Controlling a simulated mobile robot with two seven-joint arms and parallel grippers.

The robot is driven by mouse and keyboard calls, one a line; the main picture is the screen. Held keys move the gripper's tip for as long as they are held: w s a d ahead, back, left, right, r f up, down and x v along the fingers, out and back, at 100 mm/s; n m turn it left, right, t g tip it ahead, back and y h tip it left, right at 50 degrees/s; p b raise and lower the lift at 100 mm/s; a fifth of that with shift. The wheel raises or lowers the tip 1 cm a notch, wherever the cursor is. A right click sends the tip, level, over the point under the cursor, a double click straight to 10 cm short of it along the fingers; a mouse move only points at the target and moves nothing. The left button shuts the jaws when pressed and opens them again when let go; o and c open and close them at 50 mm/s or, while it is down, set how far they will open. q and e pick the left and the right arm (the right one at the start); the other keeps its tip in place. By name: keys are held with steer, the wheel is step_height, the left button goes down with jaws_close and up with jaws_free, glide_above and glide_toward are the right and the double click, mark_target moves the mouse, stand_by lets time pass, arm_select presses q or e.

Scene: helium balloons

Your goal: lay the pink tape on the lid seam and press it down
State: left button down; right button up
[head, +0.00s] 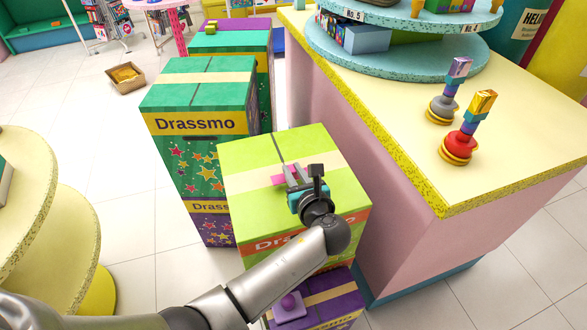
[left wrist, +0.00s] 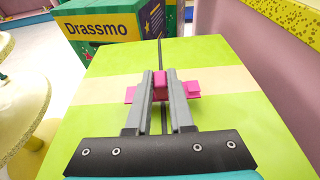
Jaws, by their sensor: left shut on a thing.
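The pink tape (head: 278,180) is a short strip with a raised block in its middle. It also shows in the left wrist view (left wrist: 193,89), sticking out on both sides of the fingers. My left gripper (head: 297,173) is shut on the block (left wrist: 160,84) and is over the lime green box lid (head: 315,150). The lid seam (head: 278,148) is a thin dark line running from the far edge towards the gripper. The strip lies crosswise to it, over the cream band. I cannot tell whether the tape touches the lid. My right gripper is not in view.
A green Drassmo box (head: 200,90) stands behind the lime box. A counter (head: 520,135) is close on the right, with two trophy-like pieces on it. A purple box (head: 335,300) with a lilac knobbed piece (head: 289,306) is in front.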

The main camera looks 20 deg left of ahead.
arm_select(q)
steer(key=shift+f+b, duration=0.8)
steer(key=shift+f, duration=0.45)
steer(key=c, duration=0.7)
jaws_free()
steer(key=shift+r, duration=0.1)
steer(key=p+v, duration=0.2)
steer(key=shift+s+d+r, duration=0.1)
steer(key=shift+s+r, duration=0.05)
steer(key=shift+s, duration=0.05)
steer(key=shift+p+v, duration=1.85)
steer(key=shift+v, duration=0.95)
